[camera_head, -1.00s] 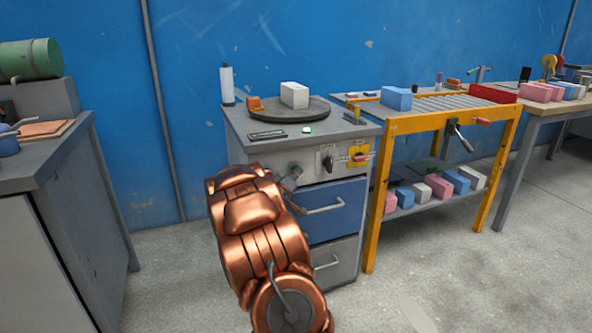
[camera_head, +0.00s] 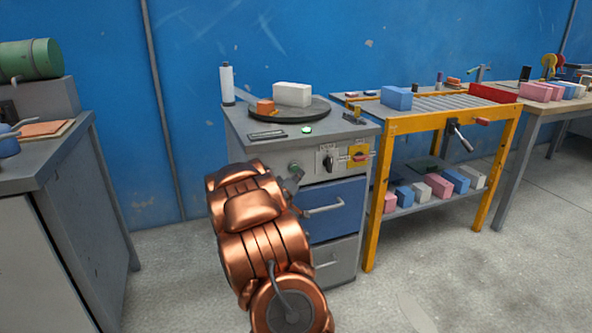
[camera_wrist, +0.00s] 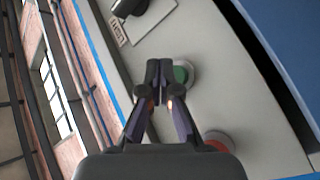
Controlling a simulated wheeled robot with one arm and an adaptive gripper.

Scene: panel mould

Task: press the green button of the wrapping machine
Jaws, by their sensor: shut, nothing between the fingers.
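The wrapping machine (camera_head: 240,128) is a grey cabinet with a dark round turntable (camera_head: 318,112) on top. A white block (camera_head: 292,94) and an orange piece (camera_head: 266,106) are on the turntable. The green button (camera_head: 294,167) is on the front panel, just above my gripper (camera_head: 298,181), which is mostly hidden by my arm. In the wrist view the green button (camera_wrist: 182,74) shows right beside the shut, empty fingertips (camera_wrist: 159,68), partly covered by them. I cannot tell whether they touch it. A red button (camera_wrist: 217,141) is lower right.
The panel also has a black rotary switch (camera_head: 328,160) and a red-and-yellow switch (camera_head: 359,156). A small green light (camera_head: 307,129) glows on top. A white film roll (camera_head: 227,84) stands at the back. A yellow-framed table (camera_head: 400,125) is on the right, a grey bench (camera_head: 60,160) left.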

